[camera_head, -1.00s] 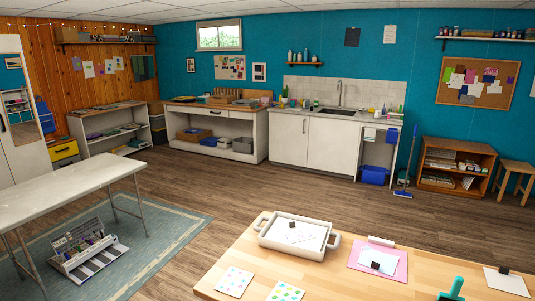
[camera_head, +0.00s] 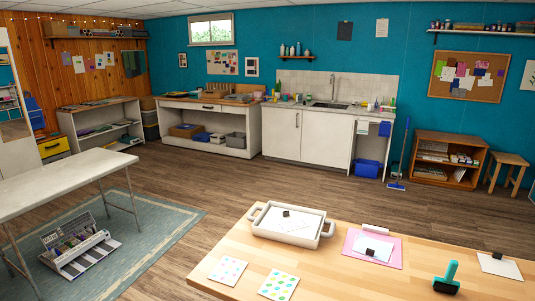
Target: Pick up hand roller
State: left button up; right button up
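The hand roller (camera_head: 449,279) has a teal handle and a dark roller. It lies on the wooden worktable (camera_head: 345,284) at the lower right of the head view, near the bottom edge of the picture. It stands apart from the other things on the table. Neither of my grippers shows in this view.
A white tray with handles (camera_head: 292,225) holds paper and a small black block. A pink sheet (camera_head: 371,247) and a white sheet (camera_head: 501,267) lie on the table, with two dotted cards (camera_head: 228,270) at its front left.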

aim_at(446, 284)
jog(key=z, duration=1.35)
